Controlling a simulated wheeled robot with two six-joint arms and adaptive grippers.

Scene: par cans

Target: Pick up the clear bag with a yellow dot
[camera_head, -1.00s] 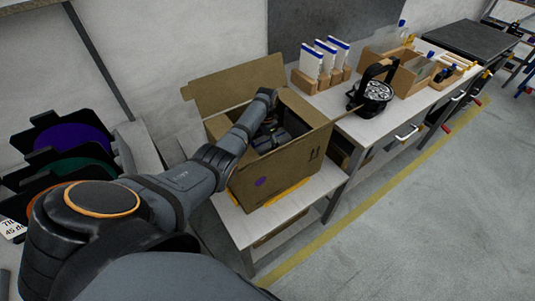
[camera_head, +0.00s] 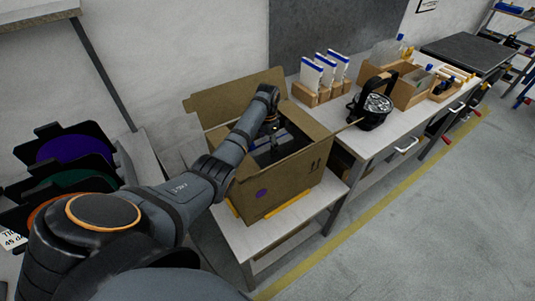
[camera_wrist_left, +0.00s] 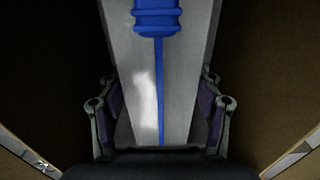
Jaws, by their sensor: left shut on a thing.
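A translucent grey bag (camera_wrist_left: 185,75) with a blue fitting and a thin blue line down its middle fills the centre of the left wrist view. My left gripper (camera_wrist_left: 160,110) has a finger at each side and is shut on this bag. In the head view, my left gripper (camera_head: 272,142) reaches down into the open cardboard box (camera_head: 285,190), and the bag is mostly hidden there. The box has a purple dot on its front. I see no yellow dot on the bag. My right gripper is out of view.
The box stands on a low white table (camera_head: 262,237). To its right, a workbench holds white packs with blue tops (camera_head: 311,75), a black lamp (camera_head: 374,105) and wooden trays (camera_head: 405,92). A black rack with coloured discs (camera_head: 75,150) is at left. The floor at right is clear.

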